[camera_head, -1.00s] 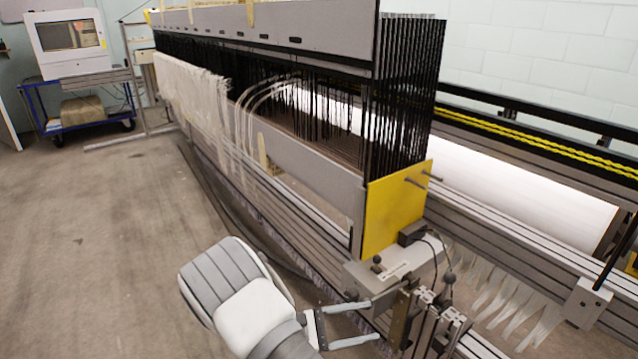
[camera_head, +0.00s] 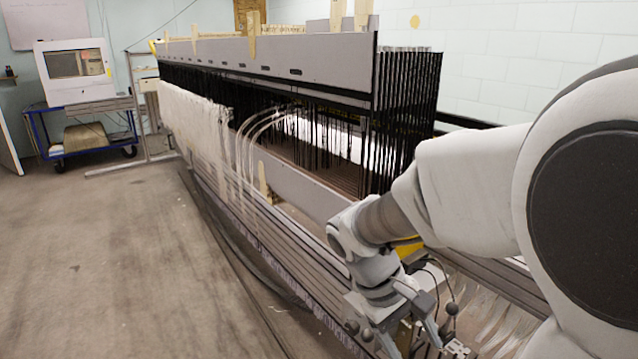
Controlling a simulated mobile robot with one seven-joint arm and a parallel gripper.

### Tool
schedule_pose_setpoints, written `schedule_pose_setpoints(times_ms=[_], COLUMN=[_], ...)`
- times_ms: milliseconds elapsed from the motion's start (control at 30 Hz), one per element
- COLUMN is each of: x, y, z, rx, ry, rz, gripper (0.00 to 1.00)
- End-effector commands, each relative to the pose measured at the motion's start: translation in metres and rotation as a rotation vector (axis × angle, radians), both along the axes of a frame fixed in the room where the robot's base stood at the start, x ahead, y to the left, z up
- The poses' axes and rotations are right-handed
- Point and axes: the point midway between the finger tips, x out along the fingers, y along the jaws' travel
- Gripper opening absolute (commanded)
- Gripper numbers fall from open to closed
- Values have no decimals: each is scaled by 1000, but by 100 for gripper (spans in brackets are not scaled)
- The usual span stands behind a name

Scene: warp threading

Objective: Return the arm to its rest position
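My arm (camera_head: 470,185) reaches in from the right edge of the head view, across the near end of the loom. My gripper (camera_head: 412,332) is low at the loom's near corner. Its two light grey fingers point down and stand apart, and I see nothing clearly held between them. Dark metal fittings of the loom show behind and between the fingers; I cannot tell whether they touch. The loom (camera_head: 270,58) runs away to the upper left. Pale warp threads (camera_head: 195,120) hang along its far part. Most of the yellow end panel (camera_head: 408,245) is hidden behind my arm.
Black ball knobs (camera_head: 452,309) and cables on the loom's corner are close beside my gripper. The floor (camera_head: 110,250) at the left is clear. A blue trolley (camera_head: 90,135) with a white-framed monitor (camera_head: 75,70) stands at the far left.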

Motion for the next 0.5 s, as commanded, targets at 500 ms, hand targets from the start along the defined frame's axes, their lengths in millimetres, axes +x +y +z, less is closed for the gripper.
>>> schedule_pose_setpoints(times_ms=[500], x=[-59], y=[4], z=[68], rx=[388], ry=[-445], rz=[-232], gripper=[71])
